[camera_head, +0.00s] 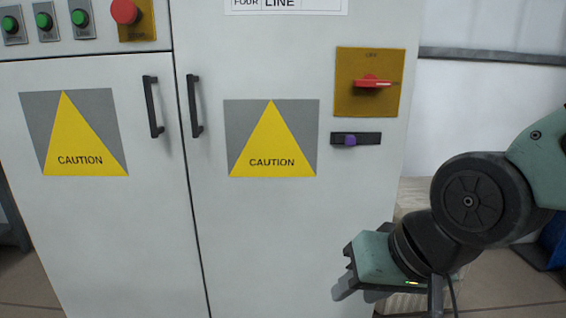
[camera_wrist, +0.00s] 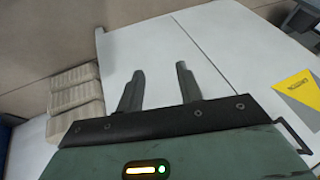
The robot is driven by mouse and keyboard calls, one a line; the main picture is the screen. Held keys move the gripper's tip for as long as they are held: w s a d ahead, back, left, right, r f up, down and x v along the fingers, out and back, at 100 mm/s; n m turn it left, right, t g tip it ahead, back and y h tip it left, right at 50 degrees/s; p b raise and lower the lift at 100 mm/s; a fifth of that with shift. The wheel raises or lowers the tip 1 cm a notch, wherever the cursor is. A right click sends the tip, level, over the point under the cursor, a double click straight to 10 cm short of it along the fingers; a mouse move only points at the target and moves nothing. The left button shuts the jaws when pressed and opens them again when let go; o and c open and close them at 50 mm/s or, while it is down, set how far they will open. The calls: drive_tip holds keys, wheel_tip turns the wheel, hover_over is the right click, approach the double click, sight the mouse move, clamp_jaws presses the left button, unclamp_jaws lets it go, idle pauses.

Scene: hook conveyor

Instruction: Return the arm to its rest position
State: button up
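My arm is folded at the right of the head view. My gripper (camera_head: 352,287) hangs low beside the right part of the grey-white cabinet (camera_head: 270,240). In the wrist view my gripper (camera_wrist: 158,82) has its two dark fingers apart, with nothing between them. The cabinet's pale surface (camera_wrist: 225,50) lies beyond the fingers; whether they touch it is hard to tell, but a gap seems to show.
Beige stacked blocks (camera_wrist: 75,95) stand left of the cabinet in the wrist view. Some floor (camera_head: 495,285) shows at the lower right.

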drive_tip(key=s+d+f+n+g+h, duration=0.3)
drive_tip(key=s+d+f+n+g, duration=0.15)
drive_tip(key=s+n, duration=0.35)
wheel_tip(320, 180, up, 14)
drive_tip(key=s+m+p, duration=0.1)
drive_tip(key=p, duration=1.3)
drive_tip(key=shift+s+a+f, duration=0.2)
drive_tip(key=shift+a+f, duration=0.05)
drive_tip(key=shift+a, duration=0.15)
